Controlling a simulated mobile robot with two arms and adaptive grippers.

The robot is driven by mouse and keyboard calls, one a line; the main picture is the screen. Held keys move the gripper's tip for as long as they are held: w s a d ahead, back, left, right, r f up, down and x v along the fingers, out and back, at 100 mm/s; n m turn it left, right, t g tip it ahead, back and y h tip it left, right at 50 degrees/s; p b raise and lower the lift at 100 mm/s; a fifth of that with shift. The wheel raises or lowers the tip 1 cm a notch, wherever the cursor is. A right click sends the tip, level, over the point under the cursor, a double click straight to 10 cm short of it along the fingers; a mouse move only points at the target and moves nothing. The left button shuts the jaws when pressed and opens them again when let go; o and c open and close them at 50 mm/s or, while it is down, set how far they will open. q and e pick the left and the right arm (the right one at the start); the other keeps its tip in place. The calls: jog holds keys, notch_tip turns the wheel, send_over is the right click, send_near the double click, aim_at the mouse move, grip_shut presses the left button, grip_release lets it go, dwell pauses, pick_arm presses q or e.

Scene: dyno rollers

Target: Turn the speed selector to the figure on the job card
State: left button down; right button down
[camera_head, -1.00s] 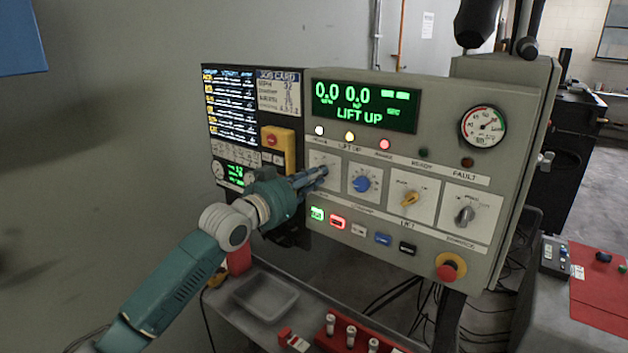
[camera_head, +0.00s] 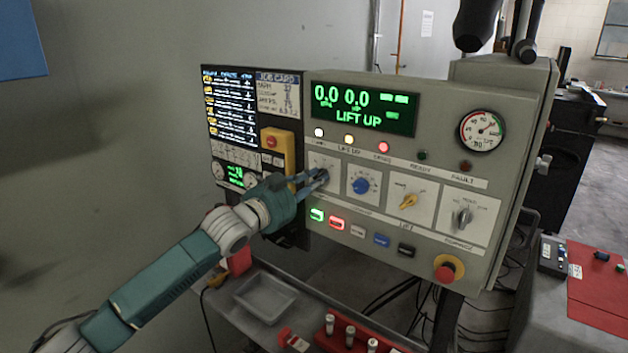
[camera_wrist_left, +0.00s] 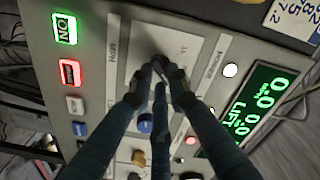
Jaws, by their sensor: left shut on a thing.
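The control panel (camera_head: 480,130) carries a row of selector knobs on white plates. My left gripper (camera_head: 321,176) is at the leftmost selector plate (camera_head: 319,159), its fingers shut on the knob there. In the left wrist view the fingertips (camera_wrist_left: 161,68) meet over the middle of that plate (camera_wrist_left: 187,42) and hide the knob, so I cannot tell its pointer's setting. The job card (camera_head: 278,93) is at the upper left with handwritten figures too small to read. My right gripper is out of view.
A blue knob (camera_head: 361,185), a yellow knob (camera_head: 408,201) and a grey knob (camera_head: 463,216) are to the right. Lit push buttons (camera_head: 317,215) lie below. A red emergency stop (camera_head: 447,269) is at lower right. The display (camera_head: 362,107) reads 0.0, 0.0 and LIFT UP.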

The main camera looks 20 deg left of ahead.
pick_arm(q)
jog(key=c, duration=1.7)
grip_release()
jog(key=shift+o, duration=0.2)
jog(key=v, duration=1.2)
